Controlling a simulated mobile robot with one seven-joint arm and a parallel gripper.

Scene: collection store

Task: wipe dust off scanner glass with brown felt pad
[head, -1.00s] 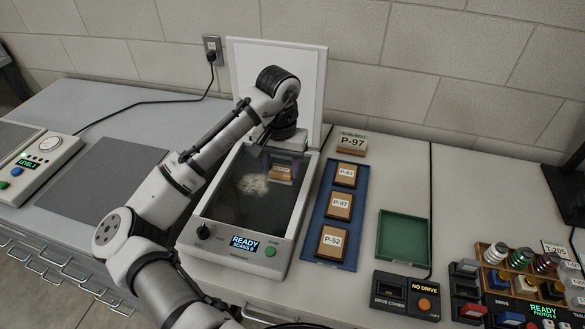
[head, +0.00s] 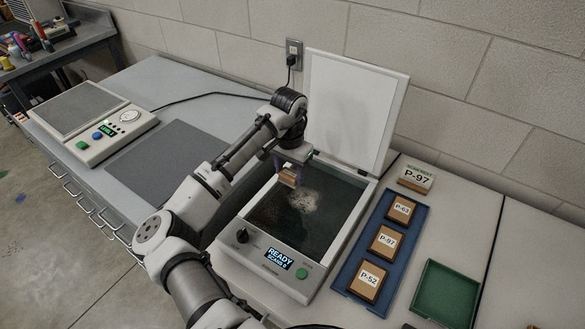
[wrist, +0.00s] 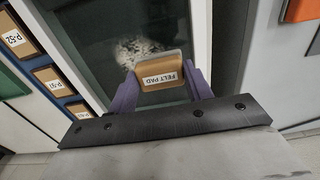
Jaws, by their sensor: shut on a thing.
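The scanner (head: 268,259) stands on the bench with its white lid (head: 350,105) raised. A pale dust patch (head: 304,200) lies on its dark glass (head: 262,218), right of the pad in the head view; the wrist view shows the dust (wrist: 135,50) just beyond the pad. My gripper (head: 287,172) is shut on the brown felt pad (head: 288,180), over the left far part of the glass. In the wrist view the pad (wrist: 160,70), labelled FELT PAD, sits between the purple fingers. Whether the pad touches the glass I cannot tell.
A grey mat (head: 165,152) and a device with buttons (head: 127,136) lie left.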

